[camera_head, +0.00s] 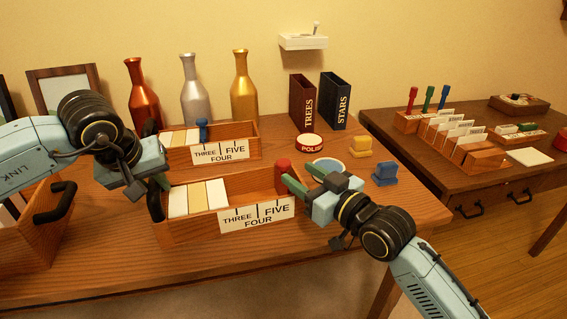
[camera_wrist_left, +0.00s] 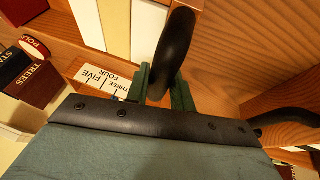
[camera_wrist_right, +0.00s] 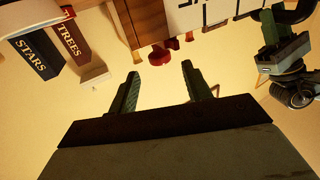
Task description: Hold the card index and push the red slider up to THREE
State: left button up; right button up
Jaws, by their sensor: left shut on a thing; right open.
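The front card index (camera_head: 172,233) is an open wooden box with upright cards, labelled THREE, FOUR and FIVE. The red slider (camera_head: 282,172) stands at its right end, behind FIVE and clear of the cards; red also shows in the right wrist view (camera_wrist_right: 160,54). My left gripper (camera_head: 160,183) is shut on the black handle at the box's left end; the handle (camera_wrist_left: 175,42) shows between its fingers in the left wrist view (camera_wrist_left: 164,88). My right gripper (camera_head: 297,178) is open and empty, its fingertips just right of the slider. Contact with it cannot be told.
A second card index (camera_head: 240,150) with a blue slider stands behind. A red POLISH tin (camera_head: 309,146), yellow (camera_head: 360,146) and blue (camera_head: 385,172) stamp-like blocks are to the right. Bottles and the TREES and STARS boxes stand behind. A wooden box with a black handle (camera_head: 54,203) is at left.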

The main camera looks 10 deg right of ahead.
aim_at(288, 167)
jog(key=x, duration=0.6)
jog(key=shift+w+a, duration=0.15)
jog(key=shift+w, duration=0.1)
